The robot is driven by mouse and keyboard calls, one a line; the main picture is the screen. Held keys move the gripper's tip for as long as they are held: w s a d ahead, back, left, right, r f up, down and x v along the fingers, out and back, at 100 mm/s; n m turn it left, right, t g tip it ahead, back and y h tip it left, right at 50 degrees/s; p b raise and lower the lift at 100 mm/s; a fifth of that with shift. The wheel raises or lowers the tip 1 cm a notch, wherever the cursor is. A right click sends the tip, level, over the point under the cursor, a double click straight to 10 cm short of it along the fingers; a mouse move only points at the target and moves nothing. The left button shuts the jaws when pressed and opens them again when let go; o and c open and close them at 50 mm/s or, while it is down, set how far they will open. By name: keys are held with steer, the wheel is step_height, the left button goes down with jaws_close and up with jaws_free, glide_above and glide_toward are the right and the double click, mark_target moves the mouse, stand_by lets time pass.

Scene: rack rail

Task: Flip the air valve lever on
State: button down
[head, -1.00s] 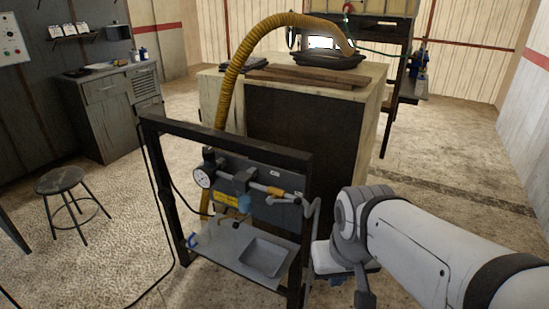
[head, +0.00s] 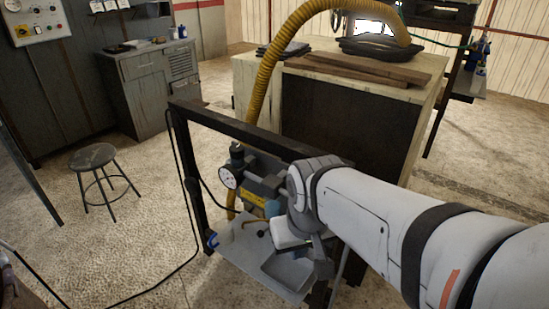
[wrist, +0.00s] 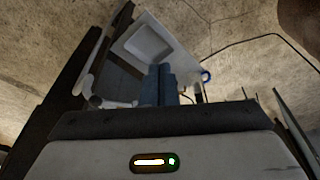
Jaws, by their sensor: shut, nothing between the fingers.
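The air panel (head: 265,164) stands in a dark frame in the head view, with a round white gauge (head: 230,177), a grey regulator and a light blue bowl (head: 272,208). My arm covers the panel's right part, so the valve lever is hidden there. I cannot make out the lever in the wrist view either. My gripper (wrist: 160,70) shows blue-grey fingers pressed together and empty in the wrist view. Its fingers point towards the shelf area, with a pale pipe end beside them at the left. Whether they touch anything is unclear.
Below the panel is a grey shelf (head: 240,240) with a shallow tray (wrist: 148,42) and a blue hook (wrist: 206,76). The dark frame post (head: 188,175) stands left. A cabinet with boards (head: 360,75) and a yellow hose (head: 265,75) is behind. A stool (head: 92,156) stands left on open floor.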

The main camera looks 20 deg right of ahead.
steer(key=shift+s+a+r, duration=0.1)
steer(key=shift+s, duration=0.1)
steer(key=w+d+r+m+g+h+p, duration=0.1)
steer(key=w+d+r+m+p, duration=0.1)
steer(key=w+d+r+m, duration=0.35)
steer(key=w+d+r+m+g+h+p, duration=0.1)
steer(key=w+d+r+m+h+p, duration=0.2)
steer(key=w+m, duration=0.45)
steer(key=shift+n+y, duration=0.6)
steer(key=shift+n, duration=0.3)
steer(key=x, duration=1.1)
steer(key=shift+s+a+f+p, duration=0.2)
steer(key=shift+s+a+p, duration=0.1)
steer(key=shift+a+p, duration=0.05)
steer(key=shift+s+f, duration=0.15)
steer(key=shift+f, duration=0.35)
steer(key=shift+a, duration=0.1)
